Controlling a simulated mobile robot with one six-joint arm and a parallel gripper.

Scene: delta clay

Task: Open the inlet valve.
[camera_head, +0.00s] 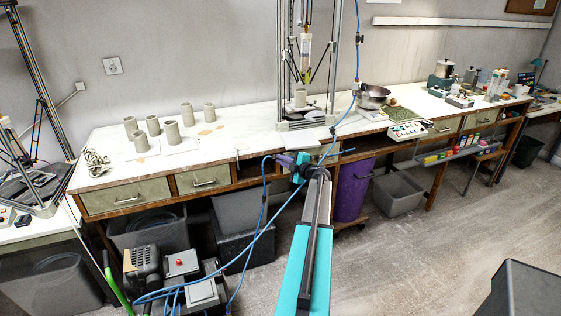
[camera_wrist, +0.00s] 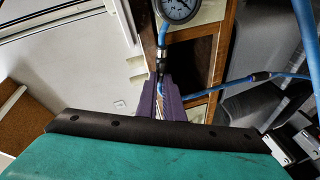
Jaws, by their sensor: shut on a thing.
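My gripper (camera_head: 284,160) reaches to the front edge of the long workbench, below the delta printer. In the wrist view its purple fingers (camera_wrist: 165,98) are closed together at the end of a blue air line. They hide most of what they hold, which appears to be the inlet valve; its handle position cannot be told. A dark hose fitting (camera_wrist: 161,66) enters just above the fingers. A round pressure gauge (camera_wrist: 177,8) sits above it, partly cut off. Another blue hose (camera_wrist: 230,82) runs off to the right.
The workbench (camera_head: 240,150) carries several grey clay cylinders (camera_head: 140,141), a delta printer (camera_head: 283,70) and a metal bowl (camera_head: 372,97). A compressor (camera_head: 143,267) with blue hoses stands on the floor at left. A purple drum (camera_head: 353,190) and grey bins stand under the bench. Floor at right is mostly clear.

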